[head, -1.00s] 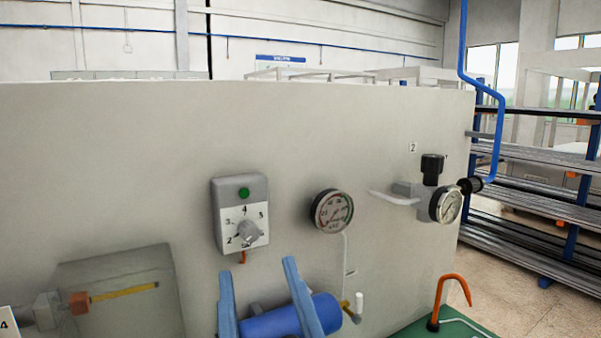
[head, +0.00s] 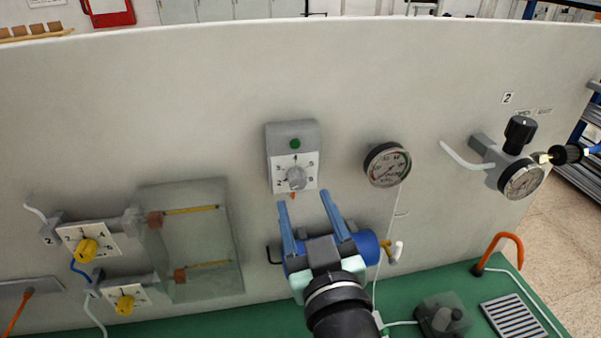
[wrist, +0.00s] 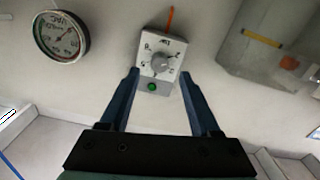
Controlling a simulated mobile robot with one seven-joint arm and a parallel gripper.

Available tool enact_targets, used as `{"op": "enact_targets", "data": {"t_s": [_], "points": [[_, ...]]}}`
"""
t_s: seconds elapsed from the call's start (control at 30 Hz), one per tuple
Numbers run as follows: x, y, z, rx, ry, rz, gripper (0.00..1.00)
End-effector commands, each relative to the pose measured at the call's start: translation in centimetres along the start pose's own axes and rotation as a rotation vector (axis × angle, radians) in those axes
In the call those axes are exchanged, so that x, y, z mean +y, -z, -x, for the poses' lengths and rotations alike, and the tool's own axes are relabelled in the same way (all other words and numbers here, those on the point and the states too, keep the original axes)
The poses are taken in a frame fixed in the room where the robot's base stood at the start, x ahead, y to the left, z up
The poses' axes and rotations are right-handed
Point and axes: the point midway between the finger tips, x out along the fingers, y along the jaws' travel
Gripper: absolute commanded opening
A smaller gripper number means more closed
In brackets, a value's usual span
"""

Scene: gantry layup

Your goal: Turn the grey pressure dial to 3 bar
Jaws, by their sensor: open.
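The grey pressure dial (head: 297,178) is a round knob on a white scale plate with numbers, in a grey box with a green button (head: 295,144) above it. It is mounted on the pale upright panel. In the wrist view the dial (wrist: 160,63) appears upside down, just beyond my fingertips and between them. Its exact pointer setting is too small to read surely. My gripper (head: 304,203) is open and empty, its two blue fingers pointing at the panel just below the dial box. It also shows in the wrist view (wrist: 160,76), apart from the knob.
A round gauge (head: 387,165) is right of the dial. A regulator with a black knob (head: 520,134) and a gauge sits further right. Two yellow knobs (head: 87,250) (head: 125,304) and a clear cover (head: 195,240) are at left. A blue cylinder (head: 368,247) lies behind my gripper.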

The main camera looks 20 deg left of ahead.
Motion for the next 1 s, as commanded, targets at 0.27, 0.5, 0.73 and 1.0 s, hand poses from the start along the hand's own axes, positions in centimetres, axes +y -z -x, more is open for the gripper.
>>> {"op": "enact_targets", "data": {"t_s": [0.27,0.5,0.73,1.0], "points": [[0.1,0.2,-4.2,0.000,0.000,0.000,0.63],[0.0,0.1,-5.3,0.000,0.000,0.000,0.63],[0.0,0.0,-5.3,0.000,-0.001,0.000,0.63],[0.0,0.0,-5.2,0.000,-0.001,0.000,0.15]]}}
